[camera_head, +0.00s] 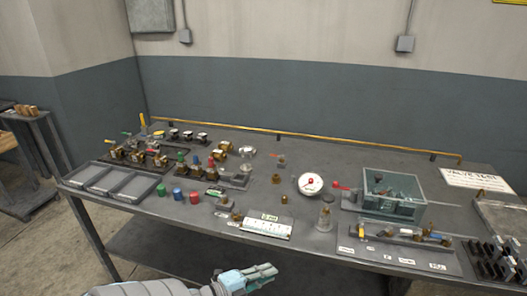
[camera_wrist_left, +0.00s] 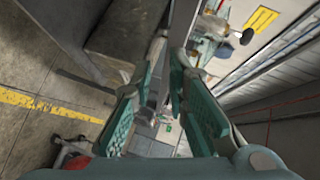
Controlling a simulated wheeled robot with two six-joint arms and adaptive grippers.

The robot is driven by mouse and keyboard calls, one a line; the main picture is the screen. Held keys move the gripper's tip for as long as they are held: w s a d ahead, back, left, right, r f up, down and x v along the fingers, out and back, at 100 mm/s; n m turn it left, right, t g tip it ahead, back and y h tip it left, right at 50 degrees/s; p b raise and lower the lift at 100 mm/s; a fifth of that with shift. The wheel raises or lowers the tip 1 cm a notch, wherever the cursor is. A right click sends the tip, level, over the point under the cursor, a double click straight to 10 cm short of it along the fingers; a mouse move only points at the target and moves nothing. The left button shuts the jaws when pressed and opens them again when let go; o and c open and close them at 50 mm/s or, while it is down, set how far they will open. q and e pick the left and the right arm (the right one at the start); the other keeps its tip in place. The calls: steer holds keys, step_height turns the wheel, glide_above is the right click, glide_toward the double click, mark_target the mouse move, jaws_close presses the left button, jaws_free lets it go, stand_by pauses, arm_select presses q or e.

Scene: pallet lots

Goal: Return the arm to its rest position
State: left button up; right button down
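My left gripper (camera_head: 262,273) is low in the head view, in front of the workbench's front edge and apart from everything on it. Its grey arm comes in from the bottom left. In the left wrist view the two green-padded fingers of this gripper (camera_wrist_left: 160,85) stand apart, with nothing held between them. My right arm and gripper are not in view.
The dark workbench (camera_head: 262,191) carries grey trays (camera_head: 117,183), valves, a round white gauge (camera_head: 310,184), a glass-walled box (camera_head: 391,193) and a labelled strip (camera_head: 440,255). A brass rail (camera_head: 300,137) runs along its back. A side table (camera_head: 32,150) stands left. Floor shows between them.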

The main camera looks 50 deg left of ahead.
arm_select(q)
steer(key=shift+s+r, duration=0.1)
steer(key=shift+s, duration=0.15)
